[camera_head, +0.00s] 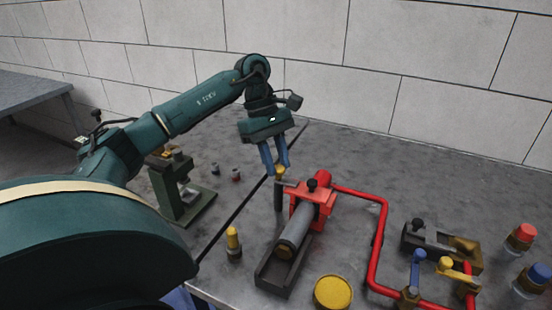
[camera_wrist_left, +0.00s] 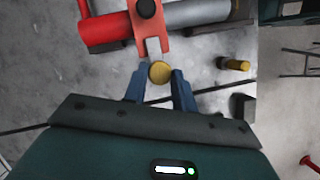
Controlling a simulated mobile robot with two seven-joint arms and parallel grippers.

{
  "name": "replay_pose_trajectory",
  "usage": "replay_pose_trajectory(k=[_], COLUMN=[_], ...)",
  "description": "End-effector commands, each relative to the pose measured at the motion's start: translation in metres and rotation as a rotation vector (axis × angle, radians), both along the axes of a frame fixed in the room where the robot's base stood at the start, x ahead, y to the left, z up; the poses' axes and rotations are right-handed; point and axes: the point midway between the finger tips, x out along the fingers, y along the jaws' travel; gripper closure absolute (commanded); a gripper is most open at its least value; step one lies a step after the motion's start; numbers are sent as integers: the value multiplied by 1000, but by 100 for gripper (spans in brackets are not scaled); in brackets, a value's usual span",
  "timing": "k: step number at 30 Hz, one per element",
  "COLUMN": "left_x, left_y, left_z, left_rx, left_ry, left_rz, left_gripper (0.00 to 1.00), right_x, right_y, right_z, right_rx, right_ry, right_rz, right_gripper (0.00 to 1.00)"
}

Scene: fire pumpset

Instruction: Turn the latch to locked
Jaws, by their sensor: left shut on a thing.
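The red bracket (camera_head: 313,203) with a black knob (camera_head: 313,184) on top sits around the far end of a grey cylinder (camera_head: 295,232). A yellow-topped post (camera_head: 279,172) stands at the bracket's left side, and I take it for the latch handle. In the left wrist view a pale strip (camera_wrist_left: 153,47) runs from the red bracket toward the round yellow top (camera_wrist_left: 160,72). My left gripper (camera_head: 275,168) reaches down from above with its blue fingers shut on the yellow top, one on each side. The latch's markings cannot be made out. My right gripper is not in view.
The cylinder lies in a dark trough (camera_head: 270,278). A red pipe (camera_head: 380,230) runs right toward blue (camera_head: 417,268) and yellow (camera_head: 452,267) levers. A yellow-capped peg (camera_head: 233,240) and a yellow disc (camera_head: 333,292) are nearby. A green fixture (camera_head: 181,190) stands left.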

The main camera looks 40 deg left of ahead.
Motion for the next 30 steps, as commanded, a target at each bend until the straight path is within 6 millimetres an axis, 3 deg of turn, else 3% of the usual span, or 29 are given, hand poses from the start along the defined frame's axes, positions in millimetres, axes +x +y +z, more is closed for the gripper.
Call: replay_pose_trajectory(k=[3, 4, 11, 22, 30], left_x=[0, 0, 0, 1, 4], left_y=[1, 1, 0, 3, 24], left_z=[0, 0, 0, 9, 60], left_rx=[2, 2, 1, 0, -2], left_ry=[-2, -2, -1, -3, -6], left_rz=[2, 2, 1, 2, 3], left_gripper=[96, 71, 52, 52, 52], right_x=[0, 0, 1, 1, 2], right_y=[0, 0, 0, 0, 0], right_z=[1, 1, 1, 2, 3], right_rx=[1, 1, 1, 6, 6], right_ry=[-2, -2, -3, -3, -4], right_rz=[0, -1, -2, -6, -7], right_gripper=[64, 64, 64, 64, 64])
